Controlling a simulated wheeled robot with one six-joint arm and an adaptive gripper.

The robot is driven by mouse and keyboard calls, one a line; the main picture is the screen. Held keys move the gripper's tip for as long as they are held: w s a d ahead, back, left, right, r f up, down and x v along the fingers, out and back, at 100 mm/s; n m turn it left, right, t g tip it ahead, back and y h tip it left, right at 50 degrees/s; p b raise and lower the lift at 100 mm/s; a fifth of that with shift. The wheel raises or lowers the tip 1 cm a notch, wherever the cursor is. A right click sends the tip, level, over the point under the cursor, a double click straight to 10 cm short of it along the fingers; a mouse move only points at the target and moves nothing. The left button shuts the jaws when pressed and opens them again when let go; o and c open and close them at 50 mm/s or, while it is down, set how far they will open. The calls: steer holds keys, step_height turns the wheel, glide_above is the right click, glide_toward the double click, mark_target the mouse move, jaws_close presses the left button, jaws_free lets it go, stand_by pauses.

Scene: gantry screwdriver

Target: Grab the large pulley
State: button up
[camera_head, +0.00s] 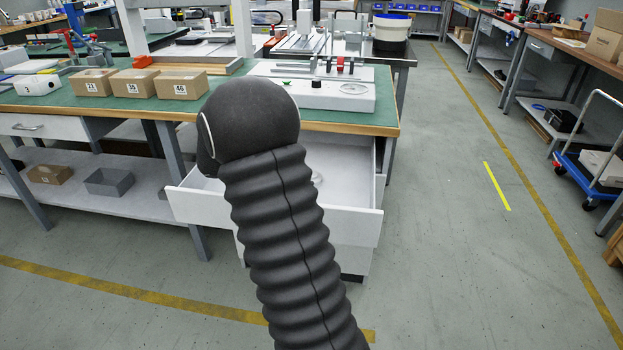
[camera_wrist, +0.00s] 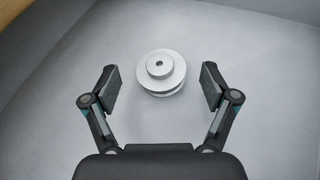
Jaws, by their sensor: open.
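The large pulley (camera_wrist: 161,72) is a pale metal stepped disc with a small dark centre hole. In the wrist view it lies on the light grey floor of an open drawer. My gripper (camera_wrist: 158,86) is open, with one finger on each side of the pulley in the picture. Gaps show between both fingers and the pulley, and nothing is held. In the head view my black ribbed arm covers most of the drawer inside. Only a small pale edge, perhaps the pulley, shows beside the arm.
The open white drawer (camera_head: 358,222) sticks out below a green-topped workbench (camera_head: 385,95). Its walls surround the pulley. Numbered cardboard boxes (camera_head: 134,86) and a white device (camera_head: 325,94) stand on the bench. Grey floor is clear to the right, before a blue trolley (camera_head: 588,170).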

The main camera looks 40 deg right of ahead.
steer(key=shift+x, duration=1)
steer(key=c, duration=1.2)
